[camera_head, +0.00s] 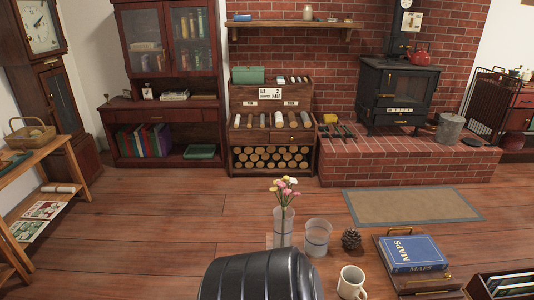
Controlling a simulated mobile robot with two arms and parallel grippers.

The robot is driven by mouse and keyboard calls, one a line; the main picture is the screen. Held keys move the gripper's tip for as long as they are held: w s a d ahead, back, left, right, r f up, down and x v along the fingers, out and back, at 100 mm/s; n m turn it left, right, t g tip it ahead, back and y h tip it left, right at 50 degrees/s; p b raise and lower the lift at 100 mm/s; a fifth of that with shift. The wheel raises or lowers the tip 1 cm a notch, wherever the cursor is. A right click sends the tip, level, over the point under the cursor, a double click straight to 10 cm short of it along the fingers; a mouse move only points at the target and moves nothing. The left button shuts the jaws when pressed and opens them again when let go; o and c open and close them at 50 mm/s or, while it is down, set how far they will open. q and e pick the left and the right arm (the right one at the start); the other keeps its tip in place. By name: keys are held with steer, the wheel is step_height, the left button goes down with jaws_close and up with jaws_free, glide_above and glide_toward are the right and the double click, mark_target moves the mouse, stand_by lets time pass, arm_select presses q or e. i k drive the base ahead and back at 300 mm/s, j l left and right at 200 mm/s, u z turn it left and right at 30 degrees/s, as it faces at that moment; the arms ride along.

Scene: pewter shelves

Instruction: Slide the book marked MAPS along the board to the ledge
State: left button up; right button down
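The blue book marked MAPS (413,252) lies flat, cover up, in the lower right of the head view. It rests on a brown wooden board or case (390,264) with brass-coloured fittings at its far and near ends. The near part of this wooden piece is cut off or hard to make out. I cannot tell which edge is the ledge. Neither of my grippers shows in the head view, so nothing is seen touching the book.
Left of the book are a white mug (352,283), a pine cone (351,239), a clear glass (318,237) and a flower vase (284,225). An open box of files (503,284) stands at right. A dark ribbed form (258,276) fills the bottom middle.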

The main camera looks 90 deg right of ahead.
mark_target(418, 253)
steer(key=i+l+z, duration=0.15)
steer(key=i+z, duration=1.1)
steer(key=i+j+z, duration=0.25)
steer(key=z, duration=0.15)
steer(key=i+l+z, duration=0.25)
steer(key=i+z, duration=0.15)
steer(key=i, duration=0.15)
steer(key=i+z, duration=0.4)
steer(key=i, duration=0.15)
steer(key=i+z, duration=0.4)
steer(key=i, duration=0.2)
steer(key=i+z, duration=0.4)
steer(key=i, duration=0.15)
steer(key=i+j+z, duration=0.1)
steer(key=i+z, duration=0.3)
steer(key=i, duration=0.15)
steer(key=i+j+z, duration=0.4)
steer(key=i, duration=0.15)
steer(key=i+l+z, duration=0.4)
steer(key=i+z, duration=0.45)
steer(key=i+l+z, duration=0.1)
steer(key=i+z, duration=0.3)
steer(key=i+j+z, duration=0.1)
steer(key=i+z, duration=0.7)
steer(key=i, duration=0.2)
steer(key=i+j+z, duration=0.4)
steer(key=i, duration=0.2)
steer(key=l, duration=0.1)
